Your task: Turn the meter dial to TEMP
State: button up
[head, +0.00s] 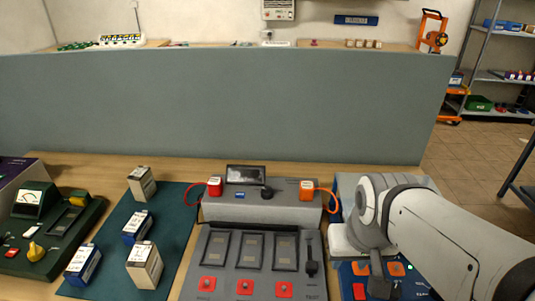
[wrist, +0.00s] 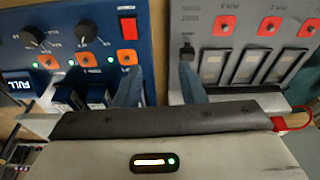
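Two devices could be the meter; I cannot read a TEMP mark on either. A grey unit with a dark screen (head: 246,174) has a small black dial (head: 267,191) on its top. A green device (head: 60,235) at the left has a needle gauge (head: 29,197) and a yellow knob (head: 36,251). My gripper (head: 377,272) is at the right, over the blue charger panel, away from both. In the wrist view its two blue-grey fingers (wrist: 160,85) are apart with nothing seen between them.
The blue panel (wrist: 60,25) has black knobs, orange buttons and a red switch. A grey slotted panel (head: 212,240) with red buttons and a black lever (head: 310,255) is beside it. Boxed batteries (head: 145,264) stand on a green mat (head: 180,205). A grey partition (head: 220,100) rises behind.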

jog(key=shift+d, duration=0.1)
jog(key=shift+o, duration=2)
jog(key=w+a+r+n+p, duration=0.2)
jog(key=w+a+r+n, duration=0.1)
jog(key=w+n, duration=0.4)
jog(key=shift+w+a+r+n+g, duration=0.15)
jog(key=shift+w+r+n+g, duration=0.2)
jog(key=shift+w+r, duration=0.35)
jog(key=n+g+p, duration=0.2)
jog(key=n+p, duration=0.1)
jog(key=n, duration=1.5)
send_over(267, 190)
jog(key=shift+s+f, duration=0.15)
jog(key=shift+f, duration=0.75)
jog(key=shift+f+n, duration=0.25)
jog(key=shift+n, duration=0.1)
notch_tip(267, 190, down, 8)
jog(key=shift+r+p, duration=0.25)
jog(key=shift+p, duration=0.2)
jog(key=shift+c, duration=0.3)
